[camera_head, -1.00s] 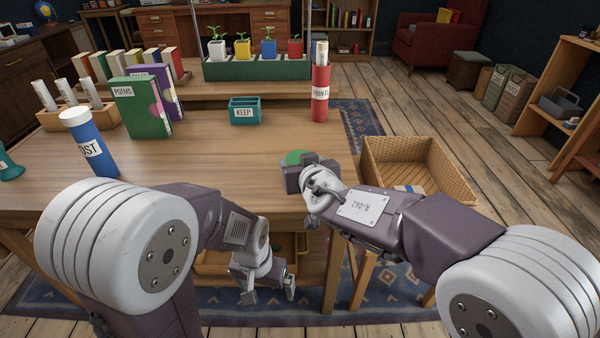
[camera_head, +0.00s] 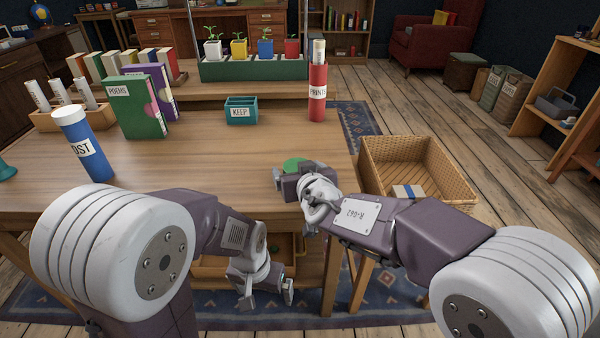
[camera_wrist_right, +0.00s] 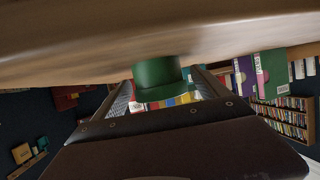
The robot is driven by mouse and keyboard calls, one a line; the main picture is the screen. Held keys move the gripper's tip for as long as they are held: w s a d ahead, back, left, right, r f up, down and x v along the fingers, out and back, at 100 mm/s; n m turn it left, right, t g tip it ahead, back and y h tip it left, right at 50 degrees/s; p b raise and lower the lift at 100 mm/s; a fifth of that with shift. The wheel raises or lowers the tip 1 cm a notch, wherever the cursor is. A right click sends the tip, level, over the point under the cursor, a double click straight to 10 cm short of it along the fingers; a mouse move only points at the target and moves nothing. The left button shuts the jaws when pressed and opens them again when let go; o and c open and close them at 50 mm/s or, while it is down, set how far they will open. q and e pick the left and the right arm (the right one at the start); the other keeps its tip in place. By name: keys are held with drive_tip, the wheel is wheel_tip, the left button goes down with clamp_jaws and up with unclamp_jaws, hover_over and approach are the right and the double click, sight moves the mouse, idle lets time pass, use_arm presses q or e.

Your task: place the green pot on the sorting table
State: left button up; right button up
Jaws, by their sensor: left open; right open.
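The green pot (camera_head: 293,163) shows at the table's front right edge in the head view, mostly hidden behind my right gripper (camera_head: 288,186). In the right wrist view, which is upside down, the green pot (camera_wrist_right: 157,75) appears to stand on the wooden sorting table (camera_wrist_right: 60,50). It is between the two open fingers of my right gripper (camera_wrist_right: 163,85), with a gap at the sides. The table top (camera_head: 230,160) is wide and wooden. My left gripper (camera_head: 266,297) is open and empty, low in front of the table.
A blue tube (camera_head: 88,150), a green book (camera_head: 135,108), a teal KEEP box (camera_head: 241,112) and a red tube (camera_head: 317,92) stand on the table. A wicker basket (camera_head: 440,178) is to its right. The table's middle is clear.

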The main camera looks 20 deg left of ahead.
drive_tip(key=shift+s+d+r, duration=0.15)
drive_tip(key=shift+s+r, duration=0.15)
drive_tip(key=shift+r, duration=0.05)
drive_tip(key=p+v, duration=0.1)
drive_tip(key=v, duration=1)
drive_tip(key=shift+s+d+f, duration=0.1)
drive_tip(key=shift+d, duration=0.05)
